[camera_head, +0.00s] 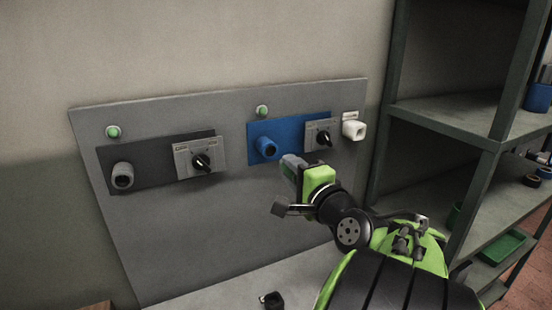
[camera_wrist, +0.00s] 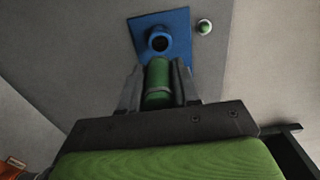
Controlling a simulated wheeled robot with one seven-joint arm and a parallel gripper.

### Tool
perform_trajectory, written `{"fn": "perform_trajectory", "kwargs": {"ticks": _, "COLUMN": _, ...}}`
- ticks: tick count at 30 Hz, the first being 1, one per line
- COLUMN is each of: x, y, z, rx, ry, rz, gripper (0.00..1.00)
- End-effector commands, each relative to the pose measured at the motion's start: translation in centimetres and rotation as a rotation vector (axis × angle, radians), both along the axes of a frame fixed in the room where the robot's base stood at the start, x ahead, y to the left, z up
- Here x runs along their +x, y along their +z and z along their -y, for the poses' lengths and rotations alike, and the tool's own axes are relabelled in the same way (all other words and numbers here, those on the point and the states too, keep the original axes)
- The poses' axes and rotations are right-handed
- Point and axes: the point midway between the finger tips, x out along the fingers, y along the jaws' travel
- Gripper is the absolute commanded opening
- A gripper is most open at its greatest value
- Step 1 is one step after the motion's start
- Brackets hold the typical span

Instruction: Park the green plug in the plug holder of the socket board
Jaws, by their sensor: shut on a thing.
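The green plug (camera_wrist: 158,84) is between the two fingers of my gripper (camera_wrist: 158,90) in the wrist view, its far end toward the blue socket (camera_wrist: 160,42). In the head view my gripper (camera_head: 289,168) is in front of the grey socket board (camera_head: 240,220), below and right of the blue socket (camera_head: 267,147). The plug is mostly hidden by the fingers there. A gap shows between gripper and socket. A white, open-mouthed holder (camera_head: 353,128) is at the board's upper right corner, under a small label, and looks empty. It lies up and right of my gripper.
Rotary switches (camera_head: 201,160) (camera_head: 322,137) stick out beside the dark socket (camera_head: 123,176) and the blue one. Green lamps (camera_head: 113,132) (camera_head: 262,111) sit above. A metal shelf (camera_head: 440,118) stands close on the right. A small black object (camera_head: 272,300) lies below the board.

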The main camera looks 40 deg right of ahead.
Motion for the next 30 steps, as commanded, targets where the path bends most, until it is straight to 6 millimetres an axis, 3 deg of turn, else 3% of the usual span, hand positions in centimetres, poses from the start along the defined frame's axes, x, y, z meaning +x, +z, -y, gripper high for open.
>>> {"fn": "perform_trajectory", "kwargs": {"ticks": 5, "x": -0.6, "y": 0.0, "z": 0.0, "rx": 0.000, "ry": 0.000, "rz": 0.001, "gripper": 0.00}}
{"fn": "perform_trajectory", "kwargs": {"ticks": 30, "x": -2.8, "y": 0.1, "z": 7.5, "rx": 0.001, "ry": -0.002, "rz": 0.000, "gripper": 0.00}}
